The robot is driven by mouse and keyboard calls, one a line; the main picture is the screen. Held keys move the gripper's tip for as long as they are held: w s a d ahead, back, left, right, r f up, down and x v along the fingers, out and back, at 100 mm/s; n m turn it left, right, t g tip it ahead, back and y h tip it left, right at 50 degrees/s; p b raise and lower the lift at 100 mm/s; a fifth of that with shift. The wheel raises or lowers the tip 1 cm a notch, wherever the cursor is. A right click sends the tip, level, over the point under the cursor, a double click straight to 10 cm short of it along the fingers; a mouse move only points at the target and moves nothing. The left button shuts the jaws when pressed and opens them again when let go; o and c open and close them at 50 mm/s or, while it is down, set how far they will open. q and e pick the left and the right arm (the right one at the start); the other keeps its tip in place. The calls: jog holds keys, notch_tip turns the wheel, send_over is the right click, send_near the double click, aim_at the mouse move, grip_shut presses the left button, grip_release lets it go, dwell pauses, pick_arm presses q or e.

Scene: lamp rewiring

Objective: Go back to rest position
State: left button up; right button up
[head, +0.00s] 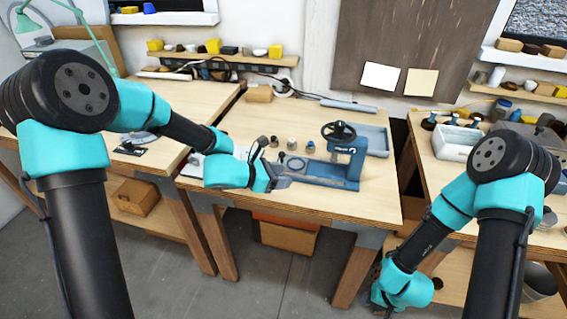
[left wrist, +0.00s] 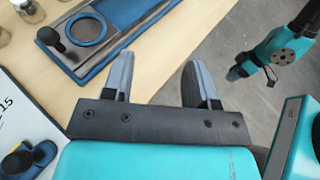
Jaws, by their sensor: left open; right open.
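My left gripper (head: 277,180) is open and empty near the front left part of the middle wooden table. In the left wrist view its two grey fingers (left wrist: 155,85) stand apart with nothing between them, over the table's front edge and the floor. My right gripper (head: 382,300) hangs low in front of the right table, pointing down. Its fingertips are barely visible in the head view. My right arm also shows at the upper right of the left wrist view (left wrist: 290,50).
A blue press (head: 345,155) with a black handwheel stands on the middle table (head: 240,125). Small cylindrical parts (head: 291,143) and a blue ring (left wrist: 86,29) sit close to my left gripper. A grey tray (head: 376,140) lies behind the press. Floor (head: 260,275) in front is open.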

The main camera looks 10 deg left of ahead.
pick_arm(q)
jog(key=s+a+f+m+g+y, duration=0.2)
jog(key=s+a+f+m, duration=0.2)
jog(key=s+f+m, duration=0.3)
jog(key=s+a+f+m+g+y, duration=0.2)
jog(key=s+a+f+m, duration=0.3)
jog(key=f, duration=0.8)
jog(key=s+a+f+m+g+y, duration=0.2)
jog(key=s+a+f+m+y, duration=0.1)
jog(key=s+f+m, duration=0.6)
jog(key=shift+a+f+m+y, duration=0.4)
jog(key=shift+a+f+m, duration=0.25)
jog(key=shift+f, duration=0.1)
